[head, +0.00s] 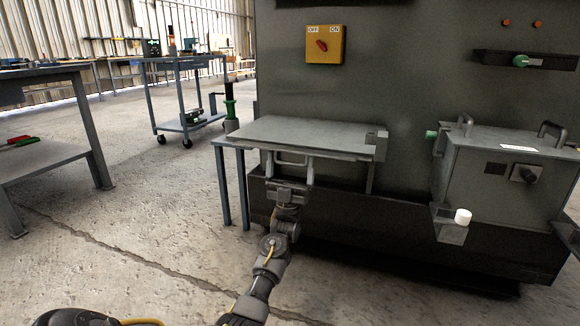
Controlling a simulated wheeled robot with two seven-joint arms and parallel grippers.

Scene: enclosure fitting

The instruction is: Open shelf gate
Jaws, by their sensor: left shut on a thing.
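The shelf gate appears to be the flat grey panel (315,134) that lies level in front of the dark cabinet. A pale bar handle (292,153) sits below its front edge. My left gripper (290,168) reaches up from below and is shut on this handle. Its fingers partly hide the contact. My right gripper is not in view.
A grey box (500,170) with handles stands at the right, with a white knob (463,216) on a small bracket beside it. A yellow switch plate (325,45) is on the cabinet. A wheeled cart (186,122) and a workbench (50,155) stand left. The floor between is clear.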

